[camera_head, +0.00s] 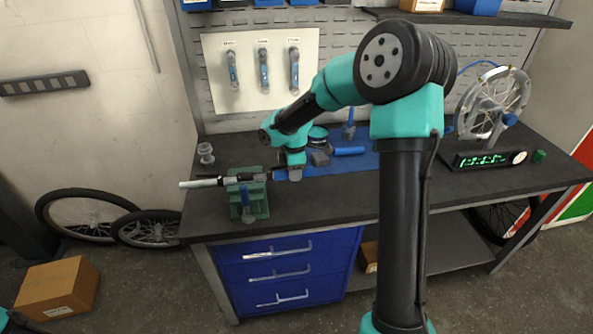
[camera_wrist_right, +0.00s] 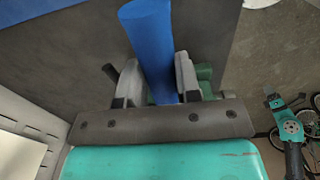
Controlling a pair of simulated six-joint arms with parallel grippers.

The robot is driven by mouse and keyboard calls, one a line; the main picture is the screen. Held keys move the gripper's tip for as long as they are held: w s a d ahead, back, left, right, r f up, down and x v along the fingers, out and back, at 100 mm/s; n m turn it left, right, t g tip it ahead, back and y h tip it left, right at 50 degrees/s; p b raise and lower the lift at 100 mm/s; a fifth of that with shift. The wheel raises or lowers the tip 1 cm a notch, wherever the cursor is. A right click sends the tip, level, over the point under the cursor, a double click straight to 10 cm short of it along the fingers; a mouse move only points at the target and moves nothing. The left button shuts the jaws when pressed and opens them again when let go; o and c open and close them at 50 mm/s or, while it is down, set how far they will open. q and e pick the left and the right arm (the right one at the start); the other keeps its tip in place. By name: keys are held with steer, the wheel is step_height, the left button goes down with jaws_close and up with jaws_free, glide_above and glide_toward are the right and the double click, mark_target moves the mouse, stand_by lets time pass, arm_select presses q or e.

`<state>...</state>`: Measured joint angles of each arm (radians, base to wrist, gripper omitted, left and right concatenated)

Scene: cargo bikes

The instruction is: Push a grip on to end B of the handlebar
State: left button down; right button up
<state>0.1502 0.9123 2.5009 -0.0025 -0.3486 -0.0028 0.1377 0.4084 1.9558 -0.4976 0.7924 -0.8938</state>
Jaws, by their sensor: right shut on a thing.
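The handlebar (camera_head: 207,182) lies roughly level in the green vise (camera_head: 248,200), its pale end pointing left. My right gripper (camera_head: 291,174) is beside the vise on its right, near the bar's other end. In the right wrist view my right gripper (camera_wrist_right: 150,85) is shut on a blue grip (camera_wrist_right: 147,35), which sticks out between the fingers. I cannot tell whether the grip touches the bar, and no end letter is readable. Another blue grip (camera_head: 348,150) lies on the blue mat. My left arm shows small in the right wrist view; its jaws are too small to judge.
The blue mat (camera_head: 365,160) has several tools on it. A wheel stand (camera_head: 487,110) with a green display is at the right. The bench front right of the vise is clear.

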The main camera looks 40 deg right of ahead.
steer(key=shift+w+a, duration=0.25)
steer(key=shift+a, duration=0.35)
stand_by(0.7)
steer(key=o, duration=1.1)
steer(key=shift+d+r, duration=0.1)
steer(key=shift+r, duration=0.05)
step_height(320, 180, up, 17)
steer(key=shift+r, duration=0.1)
stand_by(0.4)
